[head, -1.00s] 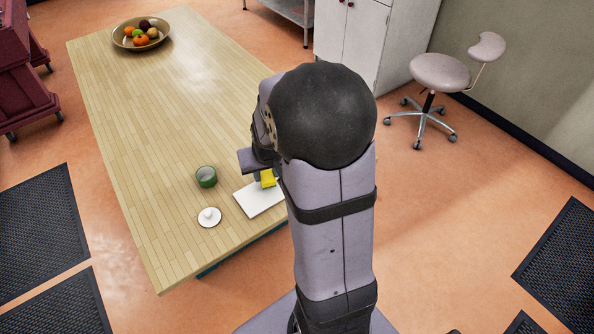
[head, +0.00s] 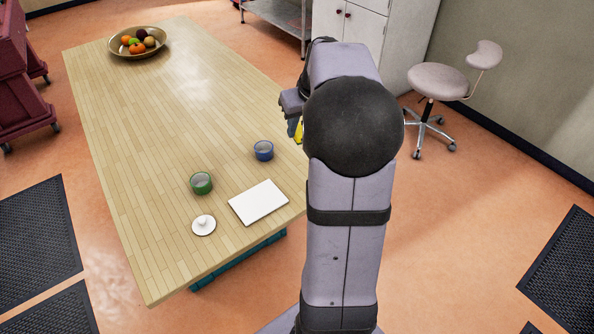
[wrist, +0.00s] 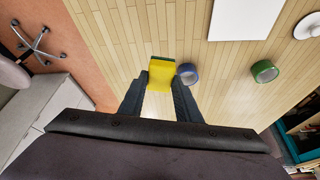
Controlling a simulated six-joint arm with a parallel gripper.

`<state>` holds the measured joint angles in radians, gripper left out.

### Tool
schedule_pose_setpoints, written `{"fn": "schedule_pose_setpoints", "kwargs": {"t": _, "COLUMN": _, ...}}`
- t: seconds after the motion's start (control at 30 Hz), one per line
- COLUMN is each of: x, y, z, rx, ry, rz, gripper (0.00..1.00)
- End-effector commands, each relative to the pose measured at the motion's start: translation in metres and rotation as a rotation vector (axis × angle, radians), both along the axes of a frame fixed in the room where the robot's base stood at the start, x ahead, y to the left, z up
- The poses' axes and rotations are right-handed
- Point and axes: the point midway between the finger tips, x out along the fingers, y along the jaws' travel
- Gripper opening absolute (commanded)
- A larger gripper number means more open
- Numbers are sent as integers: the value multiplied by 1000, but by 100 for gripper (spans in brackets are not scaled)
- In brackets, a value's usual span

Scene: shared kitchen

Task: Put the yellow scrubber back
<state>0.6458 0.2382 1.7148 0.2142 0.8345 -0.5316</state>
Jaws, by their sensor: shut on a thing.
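The yellow scrubber (wrist: 161,76) is a small yellow block with a dark green layer along one side. My gripper (wrist: 160,88) is shut on it and holds it above the table's right edge. In the head view the scrubber (head: 298,132) is partly hidden behind my arm, and so is my gripper (head: 295,120). A white rectangular board (head: 258,203) lies flat and bare on the table; it also shows at the top of the wrist view (wrist: 240,18).
A fruit bowl (head: 137,43) sits at the table's far end. The middle of the wooden table (head: 165,115) is clear.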

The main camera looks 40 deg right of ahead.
Motion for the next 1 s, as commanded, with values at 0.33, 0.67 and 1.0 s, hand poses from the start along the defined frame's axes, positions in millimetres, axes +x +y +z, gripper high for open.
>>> {"fn": "schedule_pose_setpoints", "kwargs": {"t": 0.33, "x": -11, "y": 16, "z": -6, "rx": -1, "ry": 0, "rz": 211, "gripper": 0}}
{"fn": "schedule_pose_setpoints", "kwargs": {"t": 0.67, "x": -11, "y": 16, "z": -18, "rx": 1, "ry": 1, "rz": 230, "gripper": 0}}
{"fn": "schedule_pose_setpoints", "kwargs": {"t": 1.0, "x": -11, "y": 16, "z": -64, "rx": 0, "ry": 1, "rz": 230, "gripper": 0}}
